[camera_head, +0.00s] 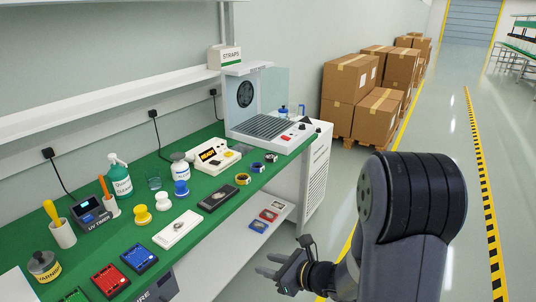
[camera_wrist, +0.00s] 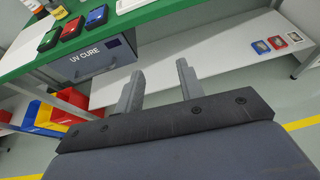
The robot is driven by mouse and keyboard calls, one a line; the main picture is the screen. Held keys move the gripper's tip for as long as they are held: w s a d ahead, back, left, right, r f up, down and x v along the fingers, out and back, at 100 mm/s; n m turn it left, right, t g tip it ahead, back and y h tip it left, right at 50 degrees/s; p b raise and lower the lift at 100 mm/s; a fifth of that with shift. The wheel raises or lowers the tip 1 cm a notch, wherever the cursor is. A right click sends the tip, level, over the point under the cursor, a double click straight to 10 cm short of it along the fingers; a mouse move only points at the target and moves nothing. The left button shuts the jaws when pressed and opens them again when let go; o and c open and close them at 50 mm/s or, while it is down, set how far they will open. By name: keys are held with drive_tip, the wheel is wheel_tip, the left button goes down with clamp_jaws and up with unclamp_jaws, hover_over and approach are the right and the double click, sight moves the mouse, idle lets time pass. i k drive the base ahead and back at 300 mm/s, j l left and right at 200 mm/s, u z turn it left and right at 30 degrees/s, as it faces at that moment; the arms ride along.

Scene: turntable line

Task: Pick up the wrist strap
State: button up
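Three small ring-shaped items, which may be wrist straps, lie on the green bench top (camera_head: 222,214) near its front edge: a yellow one (camera_head: 243,179), a dark one (camera_head: 257,168) and a blue one (camera_head: 271,157). I cannot tell for certain which is the wrist strap. A white box labelled "STRAPS" (camera_head: 225,57) stands at the right end of the upper shelf. My gripper (camera_head: 264,264) is in front of the bench, below the bench top and apart from these items. In the wrist view my gripper (camera_wrist: 158,83) is open and empty, and no strap shows there.
A ventilated bench unit (camera_head: 270,125) stands at the bench's far end. Bottles, spools and coloured trays (camera_head: 110,279) crowd the bench top. A lower shelf (camera_wrist: 205,70) and a "UV CURE" drawer (camera_wrist: 85,60) are under it. Cardboard boxes (camera_head: 350,80) stand beyond. The floor aisle is clear.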

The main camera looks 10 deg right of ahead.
sight(270, 156)
drive_tip(key=i+l+u, duration=0.15)
drive_tip(key=i+l, duration=0.45)
drive_tip(key=i+l+u, duration=0.2)
drive_tip(key=i+l, duration=0.45)
drive_tip(key=i+l+u, duration=0.15)
drive_tip(key=i+l, duration=0.45)
drive_tip(key=l, duration=0.2)
